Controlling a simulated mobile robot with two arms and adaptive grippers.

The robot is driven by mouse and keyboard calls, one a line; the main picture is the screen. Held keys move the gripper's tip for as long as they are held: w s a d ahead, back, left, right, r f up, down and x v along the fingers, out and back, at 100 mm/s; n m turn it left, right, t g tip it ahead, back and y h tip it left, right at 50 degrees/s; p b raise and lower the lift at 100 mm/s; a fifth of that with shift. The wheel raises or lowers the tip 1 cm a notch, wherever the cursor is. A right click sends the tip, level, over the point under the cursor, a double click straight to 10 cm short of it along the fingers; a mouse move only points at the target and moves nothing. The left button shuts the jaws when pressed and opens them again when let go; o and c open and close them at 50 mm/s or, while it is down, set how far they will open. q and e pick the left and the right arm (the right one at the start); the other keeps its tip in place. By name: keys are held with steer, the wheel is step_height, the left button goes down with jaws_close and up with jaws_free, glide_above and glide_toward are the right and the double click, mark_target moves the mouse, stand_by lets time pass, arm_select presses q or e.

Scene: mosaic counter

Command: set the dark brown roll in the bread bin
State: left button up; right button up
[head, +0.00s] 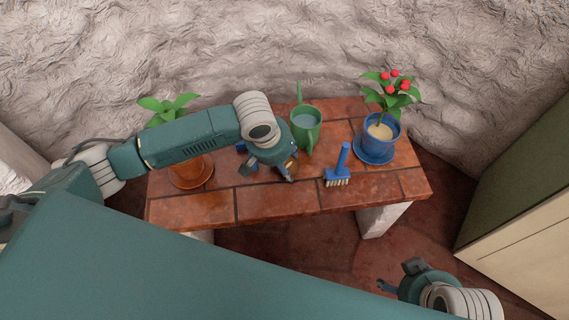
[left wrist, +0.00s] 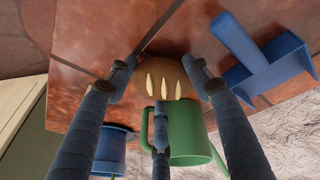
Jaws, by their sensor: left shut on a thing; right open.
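The dark brown roll (left wrist: 165,74), round with three pale slashes on top, sits between the fingers of my left gripper (left wrist: 158,92) in the left wrist view. In the head view the roll (head: 291,165) shows partly under my left gripper (head: 284,172), near the middle of the brick counter. The left gripper is shut on it. I cannot tell whether the roll touches the counter or is just above it. My right gripper (head: 397,277) is open and empty at the lower right, away from the counter. I can make out no bread bin in either view.
A blue pot (head: 381,138) with a red-fruited plant stands further right. A terracotta pot (head: 190,175) is at left, partly behind my arm. A blue thing (head: 241,147) is mostly hidden.

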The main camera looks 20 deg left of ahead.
arm_select(q)
steer(key=o, duration=1.2)
steer(key=shift+o, duration=0.2)
